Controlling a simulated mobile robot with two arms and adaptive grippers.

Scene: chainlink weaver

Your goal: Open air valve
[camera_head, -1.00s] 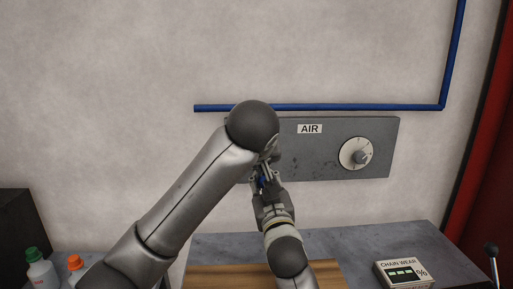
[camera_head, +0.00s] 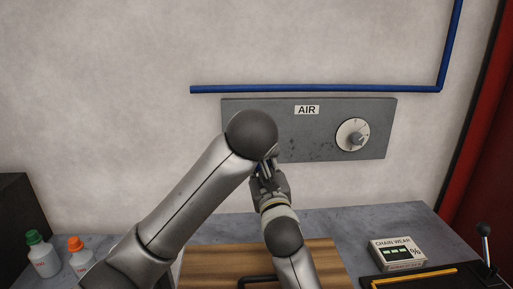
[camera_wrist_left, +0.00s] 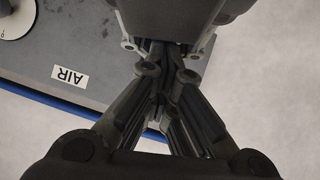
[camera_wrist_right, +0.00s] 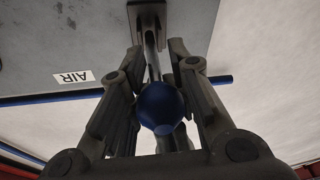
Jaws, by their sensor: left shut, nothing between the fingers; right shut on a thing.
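The air valve panel (camera_head: 330,150) is a grey plate on the wall with an AIR label. Its lever is a metal rod (camera_wrist_right: 150,48) ending in a blue ball (camera_wrist_right: 158,108), seen in the right wrist view. My right gripper (camera_wrist_right: 156,62) is shut on the lever, its fingers on either side of the rod and ball. My left gripper (camera_wrist_left: 166,72) is shut and empty, close to my right gripper. In the head view my left arm covers the panel's left part and most of the lever, so its angle is hard to tell.
A round dial (camera_head: 352,135) sits on the panel's right. A blue pipe (camera_head: 300,90) runs above it. Below is a grey bench with a wooden board (camera_head: 205,262), a chain wear box (camera_head: 398,252), two bottles (camera_head: 42,255) (camera_head: 78,258) and a black-knobbed lever (camera_head: 486,245).

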